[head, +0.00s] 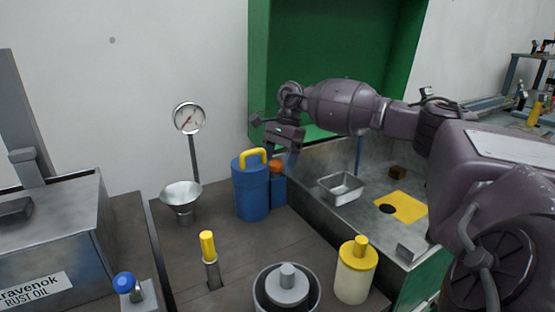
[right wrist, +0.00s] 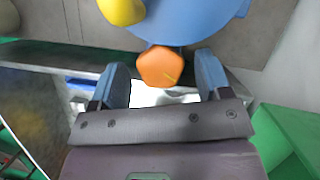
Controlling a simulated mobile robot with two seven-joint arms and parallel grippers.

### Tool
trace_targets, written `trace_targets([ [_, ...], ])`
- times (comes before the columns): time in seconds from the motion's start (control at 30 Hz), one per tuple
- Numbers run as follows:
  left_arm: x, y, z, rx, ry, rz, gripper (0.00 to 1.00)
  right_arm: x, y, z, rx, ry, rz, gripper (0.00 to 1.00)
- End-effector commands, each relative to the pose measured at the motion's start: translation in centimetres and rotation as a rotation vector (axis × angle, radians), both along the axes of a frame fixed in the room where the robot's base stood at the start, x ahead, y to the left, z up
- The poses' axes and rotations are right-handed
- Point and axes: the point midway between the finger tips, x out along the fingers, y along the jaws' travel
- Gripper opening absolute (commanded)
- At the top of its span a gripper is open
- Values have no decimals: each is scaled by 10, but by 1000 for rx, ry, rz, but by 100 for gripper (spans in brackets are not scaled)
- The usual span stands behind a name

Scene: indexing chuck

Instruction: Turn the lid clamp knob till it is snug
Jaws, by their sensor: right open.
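The canister has a yellow handle (head: 253,154). My right gripper (head: 280,152) is over the knob, its arm reaching in from the right. In the right wrist view its two blue fingers (right wrist: 163,72) are open, one on each side of the knob, with a small gap on both sides. The knob's underside is hidden. My left gripper is out of view.
A dial gauge (head: 188,118) and a metal funnel (head: 181,194) stand left of the canister. A steel tray (head: 341,187) is to the right, a yellow-topped jar (head: 355,272) in front. A green panel (head: 330,45) rises behind. The bench before the canister is partly free.

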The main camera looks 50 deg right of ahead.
Motion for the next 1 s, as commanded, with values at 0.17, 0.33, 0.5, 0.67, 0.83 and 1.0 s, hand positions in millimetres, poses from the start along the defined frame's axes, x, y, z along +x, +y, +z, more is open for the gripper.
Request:
trace_targets([
  [0.17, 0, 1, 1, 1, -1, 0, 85, 0, 0, 0, 0, 0, 0, 68],
  [0.33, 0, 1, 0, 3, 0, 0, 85, 0, 0, 0, 0, 0, 0, 42],
  [0.5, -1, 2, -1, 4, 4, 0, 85, 0, 0, 0, 1, 0, 0, 22],
  [0.67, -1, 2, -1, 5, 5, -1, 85, 0, 0, 1, 1, -1, -16, 22],
  [0.83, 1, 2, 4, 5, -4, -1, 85, -1, 0, 3, 1, -4, -75, 22],
  [1.0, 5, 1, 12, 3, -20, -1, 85, -2, 1, 4, 2, -5, -187, 22],
])
